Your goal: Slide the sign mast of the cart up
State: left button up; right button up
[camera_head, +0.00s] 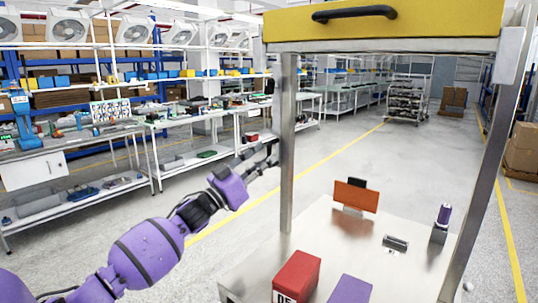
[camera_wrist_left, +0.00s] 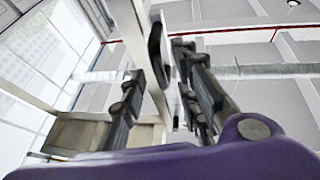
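The cart (camera_head: 330,235) stands in front of me with a pale metal deck. Metal uprights rise from it, and the left upright (camera_head: 288,150) reaches the yellow panel (camera_head: 400,22), which has a black handle (camera_head: 354,13). I cannot tell which part is the sign mast. My left gripper (camera_head: 274,152) is open just left of that upright. In the left wrist view, its fingers (camera_wrist_left: 160,62) are spread, with a pale upright (camera_wrist_left: 132,40) and a black oval part (camera_wrist_left: 156,52) near the tips. Contact cannot be told. My right gripper is not in view.
On the deck are a red box (camera_head: 297,275), a purple block (camera_head: 351,290), an orange plate (camera_head: 356,196), a small black part (camera_head: 396,242) and a purple-topped holder (camera_head: 441,222). Workbenches (camera_head: 110,133) stand to the left. Open floor lies behind the cart.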

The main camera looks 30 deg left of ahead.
pick_arm(q)
jog(key=shift+x, duration=1.15)
jog(key=shift+w, duration=0.15)
jog(key=shift+f, duration=0.1)
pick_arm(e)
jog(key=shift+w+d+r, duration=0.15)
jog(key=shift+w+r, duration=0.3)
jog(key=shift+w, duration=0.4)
pick_arm(q)
grip_shut()
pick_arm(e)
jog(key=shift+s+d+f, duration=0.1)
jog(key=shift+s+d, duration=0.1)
